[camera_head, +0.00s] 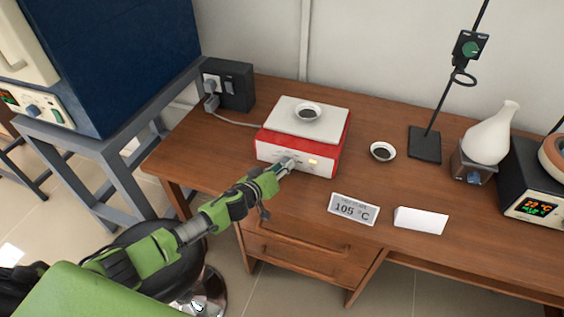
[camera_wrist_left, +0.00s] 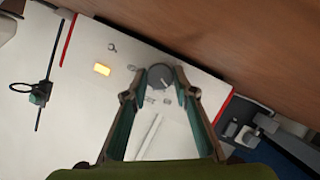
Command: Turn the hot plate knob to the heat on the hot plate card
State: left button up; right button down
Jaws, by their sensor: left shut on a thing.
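The hot plate (camera_head: 305,130) is a red box with a white top and a white front panel, on the wooden desk. A small dish with dark contents (camera_head: 307,112) sits on its top. Its grey round knob (camera_wrist_left: 160,77) is on the front panel, between the fingertips of my left gripper (camera_wrist_left: 165,82). In the head view my left gripper (camera_head: 285,166) reaches the front panel and hides the knob. It is shut on the knob. The hot plate card (camera_head: 353,209) reads 105 °C. My right gripper is not in view.
A second dish (camera_head: 382,151) and a blank white folded card (camera_head: 420,220) stand on the desk. A stand with a ring (camera_head: 425,143), a white flask (camera_head: 490,135) and a device reading 72 °C (camera_head: 535,209) are at right. A black socket box (camera_head: 229,84) is behind left.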

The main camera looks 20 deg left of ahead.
pick_arm(q)
jog(key=shift+d+r+m+y+p, duration=0.15)
jog(key=shift+m+y+p, duration=0.45)
jog(key=shift+m, duration=0.4)
jog(key=shift+d+f+m+y+b, duration=0.1)
jog(key=shift+m+y+b, duration=0.1)
jog(key=shift+m+y, duration=0.25)
jog(key=shift+f+m+y+b, duration=0.1)
jog(key=shift+m+y+b, duration=0.05)
jog(key=shift+m+y, duration=0.25)
jog(key=shift+d+f+m+y+b, duration=0.1)
jog(key=shift+m+y+b, duration=0.65)
jog(key=shift+m+b, duration=0.4)
jog(key=shift+m+y+b, duration=0.8)
jog(key=shift+m+b, duration=0.35)
jog(key=shift+m, duration=0.05)
jog(key=shift+r, duration=0.2)
jog(key=shift+t, duration=0.3)
jog(key=o, duration=1.1)
jog(key=shift+d, duration=0.1)
